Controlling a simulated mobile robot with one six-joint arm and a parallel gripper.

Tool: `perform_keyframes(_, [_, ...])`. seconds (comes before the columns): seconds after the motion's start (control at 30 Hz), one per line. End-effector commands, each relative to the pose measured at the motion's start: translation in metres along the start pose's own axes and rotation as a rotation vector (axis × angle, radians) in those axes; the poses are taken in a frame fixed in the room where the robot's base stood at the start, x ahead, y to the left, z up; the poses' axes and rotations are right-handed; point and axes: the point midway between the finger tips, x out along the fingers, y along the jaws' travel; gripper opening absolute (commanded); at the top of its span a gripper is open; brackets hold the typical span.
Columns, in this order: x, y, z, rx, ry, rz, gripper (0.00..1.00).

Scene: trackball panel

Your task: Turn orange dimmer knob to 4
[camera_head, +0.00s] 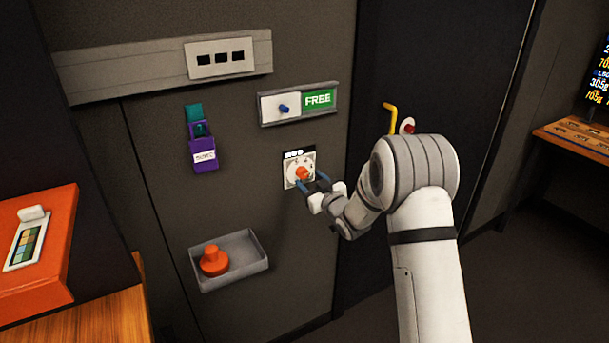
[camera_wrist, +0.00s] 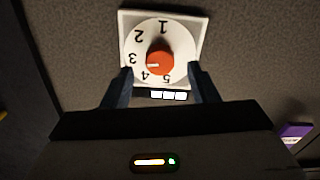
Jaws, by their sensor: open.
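The orange dimmer knob (camera_head: 303,173) is on a white dial plate on the grey wall panel. In the wrist view the knob (camera_wrist: 160,57) sits at the middle of the dial (camera_wrist: 180,35), which reads upside down with 1 at the top and 5 at the bottom. Its pale pointer mark points left, near 3; whether exactly on it I cannot tell. My gripper (camera_head: 314,186) is at the dial's lower right in the head view. In the wrist view my gripper (camera_wrist: 160,74) is open, with its dark fingers apart on either side of the knob. Contact is not visible.
A FREE slider panel (camera_head: 298,103) is just above the dial. A purple holder (camera_head: 203,148) hangs to the left, and a grey tray (camera_head: 255,270) with an orange knobbed object (camera_head: 214,261) is below. A yellow handle (camera_head: 391,116) is at the right. An orange box (camera_head: 40,260) stands far left.

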Motion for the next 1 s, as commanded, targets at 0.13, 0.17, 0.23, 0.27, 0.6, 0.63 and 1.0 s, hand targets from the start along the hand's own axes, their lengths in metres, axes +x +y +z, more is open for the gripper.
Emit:
perform_keyframes(0.13, [0.021, 0.0, -0.001, 0.001, 0.0, 0.0, 0.54])
perform_keyframes(0.17, [0.024, 0.0, -0.001, 0.001, -0.001, 0.0, 0.54])
perform_keyframes(0.23, [0.029, 0.0, -0.001, 0.001, 0.0, 0.0, 0.54])
perform_keyframes(0.27, [0.031, 0.0, -0.001, 0.001, 0.0, 0.0, 0.54])
perform_keyframes(0.6, [0.033, -0.001, 0.0, 0.001, -0.001, 0.0, 0.51])
perform_keyframes(0.63, [0.033, -0.001, 0.0, 0.001, -0.001, 0.0, 0.48])
perform_keyframes(1.0, [0.033, -0.001, 0.0, 0.001, -0.001, -0.001, 0.18])
